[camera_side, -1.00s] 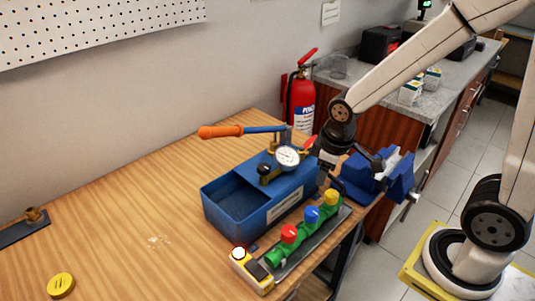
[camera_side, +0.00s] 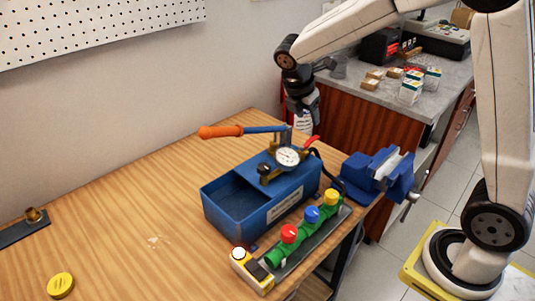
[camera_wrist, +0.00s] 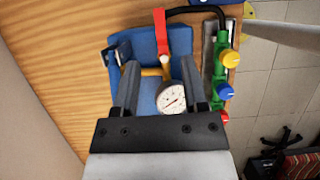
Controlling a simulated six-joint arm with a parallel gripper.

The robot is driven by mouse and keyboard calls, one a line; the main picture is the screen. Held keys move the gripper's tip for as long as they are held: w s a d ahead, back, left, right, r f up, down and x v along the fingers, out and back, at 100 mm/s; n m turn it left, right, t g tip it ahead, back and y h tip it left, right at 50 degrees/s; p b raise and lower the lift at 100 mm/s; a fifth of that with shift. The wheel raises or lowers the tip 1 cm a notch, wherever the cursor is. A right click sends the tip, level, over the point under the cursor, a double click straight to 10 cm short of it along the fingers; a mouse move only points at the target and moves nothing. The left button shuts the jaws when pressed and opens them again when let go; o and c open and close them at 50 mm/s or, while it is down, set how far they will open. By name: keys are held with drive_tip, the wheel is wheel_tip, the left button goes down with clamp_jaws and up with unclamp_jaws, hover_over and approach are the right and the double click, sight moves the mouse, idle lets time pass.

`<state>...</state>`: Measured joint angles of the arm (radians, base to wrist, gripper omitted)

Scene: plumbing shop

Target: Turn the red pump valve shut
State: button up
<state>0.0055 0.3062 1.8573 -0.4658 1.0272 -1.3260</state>
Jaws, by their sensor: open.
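The blue test pump (camera_side: 265,205) sits on the wooden bench with a round white gauge (camera_side: 288,156) on top. Its red valve lever (camera_side: 312,140) shows at the back right of the pump. In the wrist view the red valve lever (camera_wrist: 160,32) lies ahead of my fingertips, above the gauge (camera_wrist: 171,98) in the picture. My gripper (camera_side: 303,118) hangs over the pump's far end, near the red lever. In the wrist view my gripper (camera_wrist: 161,66) is open, with nothing held between its fingers, which frame the pump's brass fitting and part of the gauge.
The pump's orange-handled lever (camera_side: 222,131) reaches left. A green manifold (camera_side: 300,238) with red, blue and yellow knobs lies in front, beside a yellow device (camera_side: 250,270). A blue vise (camera_side: 380,175) stands right. A black hose (camera_wrist: 205,10) runs near the red lever.

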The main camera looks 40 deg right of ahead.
sight(313, 138)
drive_tip(key=shift+f, duration=0.1)
drive_tip(key=shift+x, duration=3.85)
clamp_jaws()
